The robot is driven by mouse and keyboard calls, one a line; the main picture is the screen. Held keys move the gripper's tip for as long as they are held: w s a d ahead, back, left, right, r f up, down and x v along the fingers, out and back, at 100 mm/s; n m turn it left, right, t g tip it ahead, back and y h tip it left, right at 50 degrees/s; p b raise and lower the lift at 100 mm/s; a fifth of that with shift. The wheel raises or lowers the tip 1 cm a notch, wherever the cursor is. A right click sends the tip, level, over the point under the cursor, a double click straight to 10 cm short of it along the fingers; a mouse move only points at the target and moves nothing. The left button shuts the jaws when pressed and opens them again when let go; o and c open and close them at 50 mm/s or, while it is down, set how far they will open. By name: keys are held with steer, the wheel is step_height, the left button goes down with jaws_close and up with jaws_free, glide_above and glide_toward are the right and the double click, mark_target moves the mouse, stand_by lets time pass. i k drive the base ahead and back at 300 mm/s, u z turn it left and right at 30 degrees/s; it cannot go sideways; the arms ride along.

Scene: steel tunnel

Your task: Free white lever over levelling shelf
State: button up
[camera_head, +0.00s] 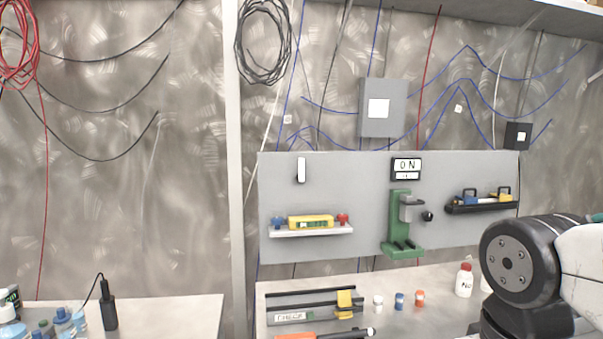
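A white lever (301,170) sits upright on the grey wall panel (350,180), near its upper left. Below it, a pale levelling shelf (312,231) sticks out from the panel. On the shelf rest a yellow spirit level (310,222), a blue knob-like piece (277,222) at its left and a red one (342,219) at its right. Nothing visibly touches the lever. Part of my arm shows at the lower right, well away from the lever. My gripper is not in view.
A green press-like stand (402,230) and an ON sign (406,168) are right of the shelf. A dark rack (482,205) holds padlock-like pieces. The table (440,300) below carries a tool holder (310,308), small bottles and a white bottle (464,281). Space before the lever looks clear.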

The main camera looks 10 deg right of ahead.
mark_target(300, 177)
steer(key=k, duration=0.65)
steer(key=u, duration=0.45)
steer(key=i, duration=1.55)
steer(key=z, duration=0.45)
